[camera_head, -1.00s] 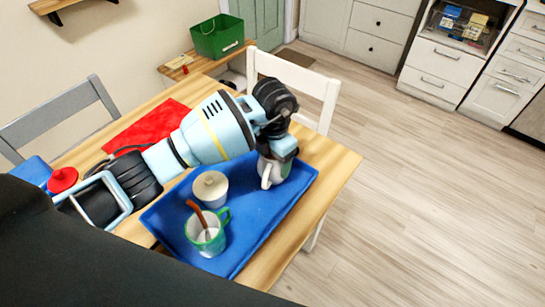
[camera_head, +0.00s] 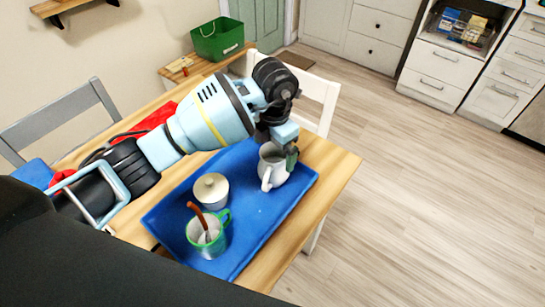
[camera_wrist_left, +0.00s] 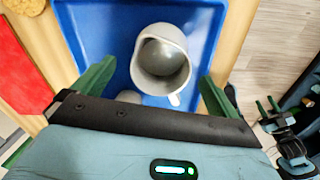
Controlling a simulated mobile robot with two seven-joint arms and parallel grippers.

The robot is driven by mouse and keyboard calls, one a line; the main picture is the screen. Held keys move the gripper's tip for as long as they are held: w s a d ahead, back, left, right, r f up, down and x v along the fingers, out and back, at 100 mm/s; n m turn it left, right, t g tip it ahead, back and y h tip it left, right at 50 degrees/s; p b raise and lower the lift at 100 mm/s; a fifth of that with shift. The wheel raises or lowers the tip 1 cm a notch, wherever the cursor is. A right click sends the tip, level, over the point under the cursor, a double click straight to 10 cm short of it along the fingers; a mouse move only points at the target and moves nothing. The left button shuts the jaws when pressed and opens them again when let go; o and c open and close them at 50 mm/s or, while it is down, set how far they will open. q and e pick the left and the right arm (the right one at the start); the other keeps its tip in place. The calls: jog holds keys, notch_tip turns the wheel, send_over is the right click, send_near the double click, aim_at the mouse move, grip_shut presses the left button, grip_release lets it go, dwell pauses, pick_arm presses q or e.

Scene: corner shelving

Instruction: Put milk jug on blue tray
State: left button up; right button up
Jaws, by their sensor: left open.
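The milk jug (camera_head: 272,168) is a pale grey-white pitcher with a handle. It stands upright on the blue tray (camera_head: 250,232), near the tray's far right end. My left gripper (camera_head: 278,148) is at the jug, its arm reaching in from the left. In the left wrist view the jug (camera_wrist_left: 161,62) shows from above, mouth open, and the green fingers (camera_wrist_left: 155,80) are spread apart with the jug between and ahead of them. The gripper hides part of the jug's far rim in the head view.
A red mat (camera_head: 152,119) lies under my arm. White and grey chairs flank the wooden table; a green box (camera_head: 217,42) is behind.

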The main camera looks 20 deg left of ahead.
pick_arm(q)
notch_tip(320, 180, up, 7)
dwell(0.3)
dwell(0.5)
